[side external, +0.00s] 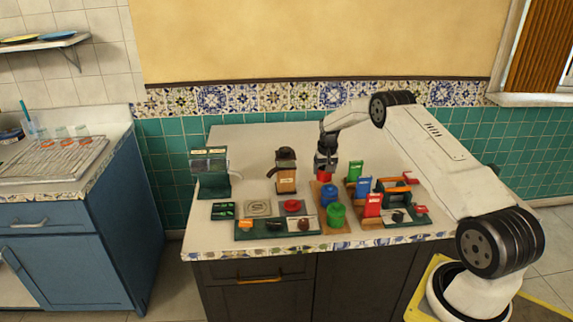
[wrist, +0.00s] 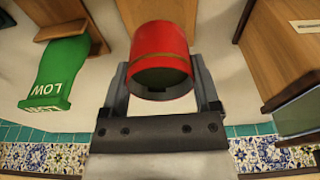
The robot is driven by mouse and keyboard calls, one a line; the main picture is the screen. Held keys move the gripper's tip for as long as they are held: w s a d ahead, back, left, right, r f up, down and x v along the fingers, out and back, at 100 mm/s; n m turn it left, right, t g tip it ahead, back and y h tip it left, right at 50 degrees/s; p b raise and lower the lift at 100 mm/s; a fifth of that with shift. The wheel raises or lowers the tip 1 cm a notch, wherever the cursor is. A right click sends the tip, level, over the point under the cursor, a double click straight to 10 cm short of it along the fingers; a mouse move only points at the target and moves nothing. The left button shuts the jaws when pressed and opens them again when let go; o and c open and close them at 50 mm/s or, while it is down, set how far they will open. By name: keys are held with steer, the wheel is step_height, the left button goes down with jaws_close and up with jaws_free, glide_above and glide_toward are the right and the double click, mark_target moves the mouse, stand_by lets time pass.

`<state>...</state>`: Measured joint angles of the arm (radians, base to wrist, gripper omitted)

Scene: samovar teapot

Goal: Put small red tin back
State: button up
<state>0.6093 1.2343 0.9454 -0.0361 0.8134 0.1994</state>
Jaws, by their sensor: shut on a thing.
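The small red tin (wrist: 161,50) sits between my gripper's fingers (wrist: 160,88) in the wrist view, with its dark round end facing the camera. In the side view my gripper (side external: 326,164) points down and the red tin (side external: 325,175) shows just under it. It is at the far end of a narrow wooden board (side external: 345,230). A blue tin (side external: 329,194) and a larger green tin (side external: 336,215) stand along this board. I cannot tell whether the red tin touches the board.
A wooden box with a dark top (side external: 286,172) stands left of my gripper. A green card marked LOW (wrist: 55,75) is close by; green, blue and red card holders (side external: 372,205) stand to the right. A dark green machine (side external: 210,172) stands far left. The counter's back left is clear.

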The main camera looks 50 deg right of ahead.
mark_target(324, 176)
steer(key=shift+f, duration=0.1)
steer(key=shift+w+f, duration=0.15)
steer(key=shift+d+f, duration=0.1)
steer(key=shift+f, duration=1.4)
steer(key=shift+f, duration=0.15)
steer(key=o, duration=1.3)
steer(key=shift+c, duration=0.2)
step_height(324, 176, up, 12)
steer(key=s+a, duration=0.1)
steer(key=shift+s+a, duration=0.15)
